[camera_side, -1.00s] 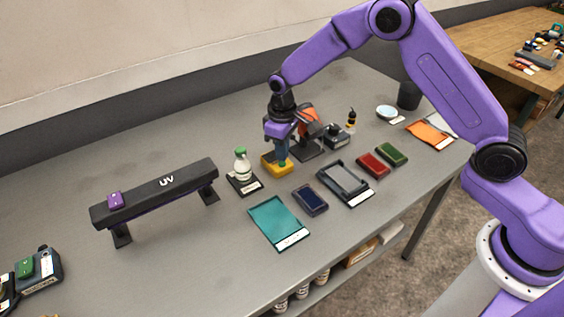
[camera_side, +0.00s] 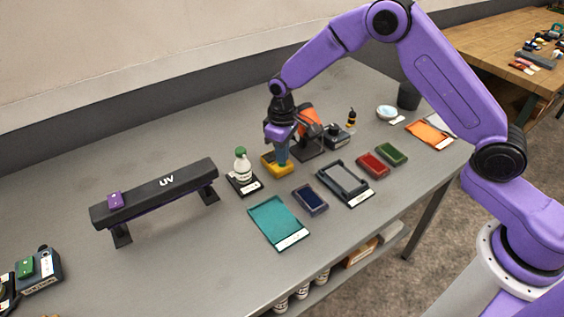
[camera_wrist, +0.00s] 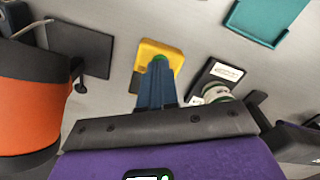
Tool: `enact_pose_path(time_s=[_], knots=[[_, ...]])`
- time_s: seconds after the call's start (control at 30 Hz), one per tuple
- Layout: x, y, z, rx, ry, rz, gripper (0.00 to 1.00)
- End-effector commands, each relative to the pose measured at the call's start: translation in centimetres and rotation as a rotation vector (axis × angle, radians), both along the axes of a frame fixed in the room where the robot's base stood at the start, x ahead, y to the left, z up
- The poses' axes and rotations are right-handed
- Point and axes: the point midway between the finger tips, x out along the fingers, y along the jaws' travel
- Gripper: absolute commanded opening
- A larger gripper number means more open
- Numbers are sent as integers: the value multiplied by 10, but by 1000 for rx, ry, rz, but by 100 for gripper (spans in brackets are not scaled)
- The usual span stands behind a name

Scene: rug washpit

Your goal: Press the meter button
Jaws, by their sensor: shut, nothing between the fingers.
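The yellow meter (camera_side: 270,168) lies on the grey bench, below my gripper; it also shows in the wrist view (camera_wrist: 148,50). A green spot (camera_wrist: 160,58), which looks like its button, shows just past my fingertips in the wrist view. My gripper (camera_side: 282,165) is shut and empty, with its blue fingers pointing down over the meter. In the wrist view the fingertips (camera_wrist: 158,66) overlap the meter's near part by the green spot. I cannot tell whether they touch it. The fingers hide part of the meter.
A white bottle with a green cap (camera_side: 241,165) stands on a dark pad left of the meter. An orange device (camera_side: 309,120) on a dark stand is close on the right. The UV bar (camera_side: 160,190) stands farther left. A teal tray (camera_side: 266,217) lies nearer the front.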

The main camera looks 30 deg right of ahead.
Motion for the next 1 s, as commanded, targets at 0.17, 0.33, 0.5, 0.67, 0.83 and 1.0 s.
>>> enact_pose_path(time_s=[0.17,0.33,0.5,0.67,0.83,1.0], knots=[[0,0,-3,0,1,0,0],[0,0,-5,0,1,0,0],[0,0,-7,0,1,0,0],[0,0,-9,0,1,0,0],[0,0,-5,0,-1,0,0],[0,0,7,1,-2,0,0]])
